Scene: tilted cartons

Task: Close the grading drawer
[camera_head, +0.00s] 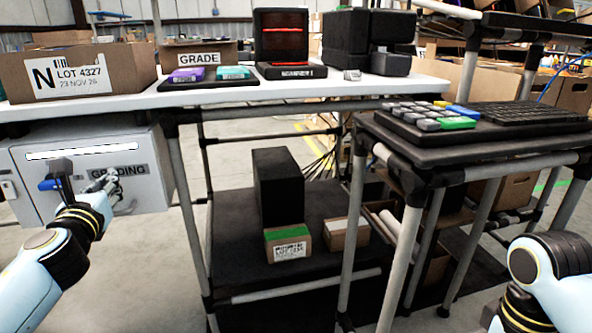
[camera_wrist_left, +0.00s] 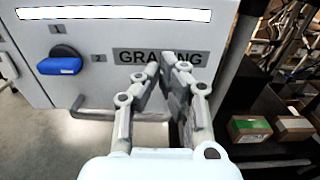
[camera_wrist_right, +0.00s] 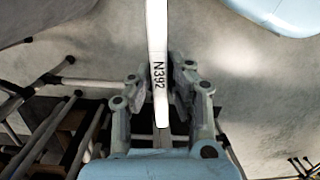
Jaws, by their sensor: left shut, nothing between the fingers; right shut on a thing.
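The grading drawer (camera_head: 75,165) is a light grey front labelled GRADING, under the left end of the white table. I cannot tell how far it stands out. It also fills the upper left of the left wrist view (camera_wrist_left: 100,85), with a grey bar handle (camera_wrist_left: 90,115) low on it. My left gripper (camera_head: 108,185) is shut and empty, its fingertips (camera_wrist_left: 163,68) in front of the label; contact is unclear. My right gripper (camera_wrist_right: 160,85) is shut on a flat white piece marked N392 (camera_wrist_right: 157,50). The head view shows only the right arm, not its fingers.
A black knob with a blue lever (camera_wrist_left: 62,62) sticks out left of the label. Cartons and trays stand on the white table (camera_head: 330,90). A black cart (camera_head: 470,145) with a keyboard stands right. A lower shelf (camera_head: 240,270) holds boxes.

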